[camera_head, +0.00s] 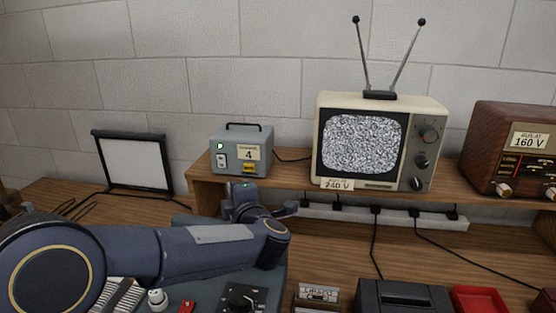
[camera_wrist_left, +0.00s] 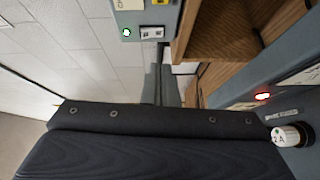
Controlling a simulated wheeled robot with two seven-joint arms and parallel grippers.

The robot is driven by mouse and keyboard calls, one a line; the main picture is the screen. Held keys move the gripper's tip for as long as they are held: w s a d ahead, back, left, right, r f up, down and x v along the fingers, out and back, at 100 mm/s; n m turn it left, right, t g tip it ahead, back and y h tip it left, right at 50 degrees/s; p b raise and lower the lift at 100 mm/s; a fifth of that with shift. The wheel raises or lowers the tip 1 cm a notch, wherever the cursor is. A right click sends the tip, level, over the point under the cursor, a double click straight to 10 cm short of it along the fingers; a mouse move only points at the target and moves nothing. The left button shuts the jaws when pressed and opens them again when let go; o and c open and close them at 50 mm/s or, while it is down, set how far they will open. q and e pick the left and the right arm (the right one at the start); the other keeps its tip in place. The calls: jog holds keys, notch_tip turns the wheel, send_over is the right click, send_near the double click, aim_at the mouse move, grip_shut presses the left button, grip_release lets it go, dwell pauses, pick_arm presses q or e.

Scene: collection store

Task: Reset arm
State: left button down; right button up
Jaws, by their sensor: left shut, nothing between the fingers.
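My left arm (camera_head: 200,252) enters from the left and bends near the front edge of the wooden shelf. Its wrist (camera_head: 245,205) is just below the grey box marked 4 (camera_head: 242,152). The fingertips cannot be made out in the head view. In the left wrist view my left gripper (camera_wrist_left: 158,75) has its fingers together, with nothing between them. They point toward the grey box, whose lower end shows at the top (camera_wrist_left: 145,20). My right gripper is in neither view.
A television (camera_head: 360,180) showing static and a brown radio (camera_head: 515,135) stand on the shelf (camera_head: 285,177). A power strip (camera_head: 385,217) runs below. A framed white panel (camera_head: 135,163) stands left. Cassettes (camera_head: 318,293), a black device (camera_head: 400,296) and a red tray (camera_head: 480,300) lie in front.

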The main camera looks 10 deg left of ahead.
pick_arm(q)
jog(key=s+a+r+m+h, duration=0.1)
jog(key=s+r+m+h, duration=0.1)
jog(key=s+m+h, duration=0.9)
jog(key=s+a+f+m+g+h, duration=0.1)
jog(key=s+f+m+g, duration=0.3)
jog(key=s+f, duration=0.4)
jog(key=s+a+f+m+g, duration=0.1)
jog(key=s+f+m+g, duration=0.4)
jog(key=s, duration=1.1)
notch_tip(320, 180, down, 3)
jog(key=shift+s+a+f+m+h, duration=0.15)
jog(key=shift+s+m+h, duration=0.2)
jog(key=shift+m, duration=0.45)
